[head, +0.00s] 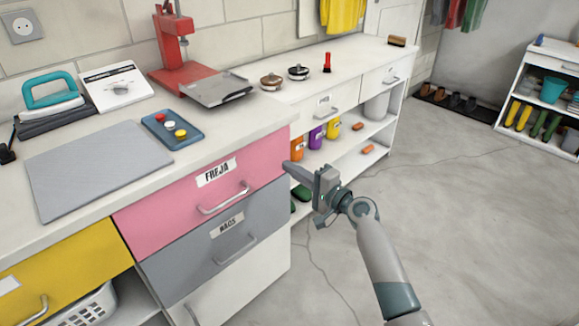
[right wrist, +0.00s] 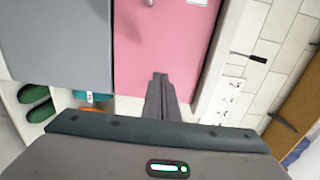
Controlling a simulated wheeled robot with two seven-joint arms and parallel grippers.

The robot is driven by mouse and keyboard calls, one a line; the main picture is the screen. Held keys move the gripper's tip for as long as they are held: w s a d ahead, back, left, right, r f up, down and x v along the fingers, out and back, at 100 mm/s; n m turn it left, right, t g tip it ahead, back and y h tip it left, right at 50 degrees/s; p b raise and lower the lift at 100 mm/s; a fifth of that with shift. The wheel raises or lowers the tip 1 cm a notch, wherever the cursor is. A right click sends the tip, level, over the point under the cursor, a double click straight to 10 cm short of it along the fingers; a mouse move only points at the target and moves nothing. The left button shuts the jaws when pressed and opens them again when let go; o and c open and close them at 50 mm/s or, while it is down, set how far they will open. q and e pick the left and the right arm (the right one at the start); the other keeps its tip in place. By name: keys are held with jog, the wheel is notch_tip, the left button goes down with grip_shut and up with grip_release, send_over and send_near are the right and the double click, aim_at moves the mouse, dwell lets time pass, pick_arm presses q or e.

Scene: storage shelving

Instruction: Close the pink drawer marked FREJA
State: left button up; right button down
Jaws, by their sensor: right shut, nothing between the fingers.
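The pink drawer (head: 201,208) marked FREJA sits under the countertop, above a grey drawer. Its front looks level with the grey front, and no inside of it shows. It has a white label (head: 216,172) and a metal bar handle (head: 223,199). My right gripper (head: 294,172) is shut and empty at the right end of the pink front. In the right wrist view, its closed fingertips (right wrist: 160,77) overlap the pink front (right wrist: 165,45) near that end, away from the handle (right wrist: 148,3). I cannot tell if they touch. My left gripper is not in view.
The grey drawer (head: 205,258) has its own bar handle. A yellow drawer (head: 70,265) is at left. On the countertop lie a grey mat (head: 95,170) and a blue tray (head: 172,130). Open shelves with jars (head: 316,137) stand beyond. The floor (head: 450,200) at right is clear.

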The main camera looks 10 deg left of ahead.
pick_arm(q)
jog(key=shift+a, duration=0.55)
pick_arm(e)
jog(key=v, duration=0.8)
jog(key=shift+s+d, duration=0.2)
jog(key=shift+s, duration=0.05)
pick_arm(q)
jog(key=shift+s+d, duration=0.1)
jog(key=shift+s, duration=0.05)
pick_arm(e)
jog(key=shift+f, duration=0.15)
